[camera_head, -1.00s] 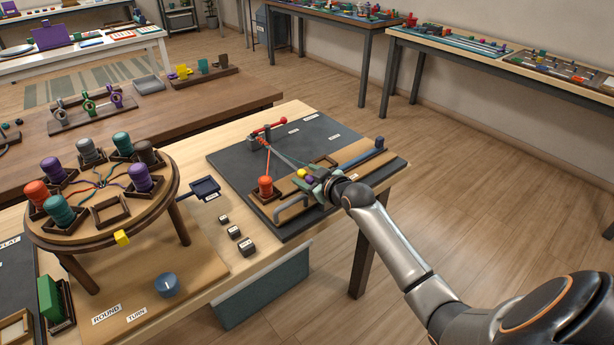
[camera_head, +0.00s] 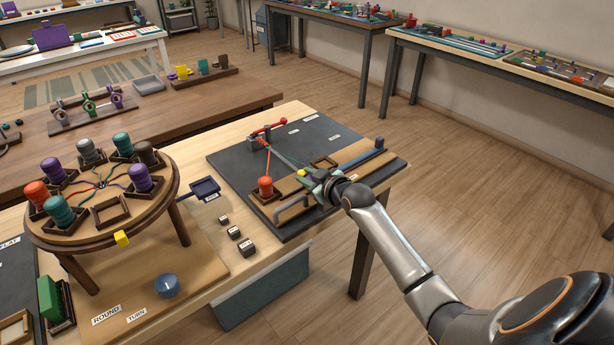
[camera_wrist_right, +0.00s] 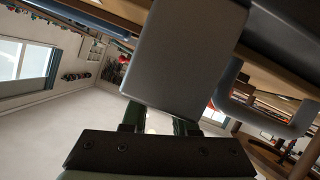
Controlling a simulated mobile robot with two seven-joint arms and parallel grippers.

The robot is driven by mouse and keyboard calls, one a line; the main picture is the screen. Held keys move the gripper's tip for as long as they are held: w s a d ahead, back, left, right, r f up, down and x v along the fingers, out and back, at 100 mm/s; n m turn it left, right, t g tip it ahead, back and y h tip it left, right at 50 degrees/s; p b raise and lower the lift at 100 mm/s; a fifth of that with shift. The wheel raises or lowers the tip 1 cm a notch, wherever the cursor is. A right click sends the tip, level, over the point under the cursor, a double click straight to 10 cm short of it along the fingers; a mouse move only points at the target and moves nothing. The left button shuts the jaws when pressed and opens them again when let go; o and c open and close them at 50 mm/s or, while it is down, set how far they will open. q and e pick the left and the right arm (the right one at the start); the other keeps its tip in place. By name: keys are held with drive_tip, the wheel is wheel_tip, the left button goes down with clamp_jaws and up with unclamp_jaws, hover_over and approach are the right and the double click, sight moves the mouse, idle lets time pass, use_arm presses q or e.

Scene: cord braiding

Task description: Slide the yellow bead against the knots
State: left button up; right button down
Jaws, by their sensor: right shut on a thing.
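The yellow bead (camera_head: 301,172) is a small yellow patch at the tip side of my right gripper (camera_head: 318,182), over the wooden strip of the dark braiding board (camera_head: 235,160). Pale cords (camera_head: 285,158) run from the red-handled clamp (camera_head: 262,137) toward the bead and the gripper. The knots are too small to make out. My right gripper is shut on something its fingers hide. In the right wrist view its dark green fingers (camera_wrist_right: 158,125) show below a grey block, with only a pale spot between them. My left gripper is not in view.
A red spool (camera_head: 265,186) stands in a holder left of the gripper, with a grey handle (camera_head: 290,208) in front. The round stand (camera_head: 150,205) with several spools is at the left.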

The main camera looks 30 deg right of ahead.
idle(0.8)
drive_tip(key=shift+w+a+b, duration=0.15)
drive_tip(key=shift+w+b, duration=0.5)
drive_tip(key=shift+w, duration=1.3)
drive_tip(key=c, duration=0.7)
unclamp_jaws()
drive_tip(key=shift+o, duration=0.2)
drive_tip(key=shift+s, duration=0.1)
drive_tip(key=p+v, duration=0.1)
drive_tip(key=v, duration=1.1)
drive_tip(key=shift+s+r+p, duration=0.15)
drive_tip(key=shift+p, duration=0.25)
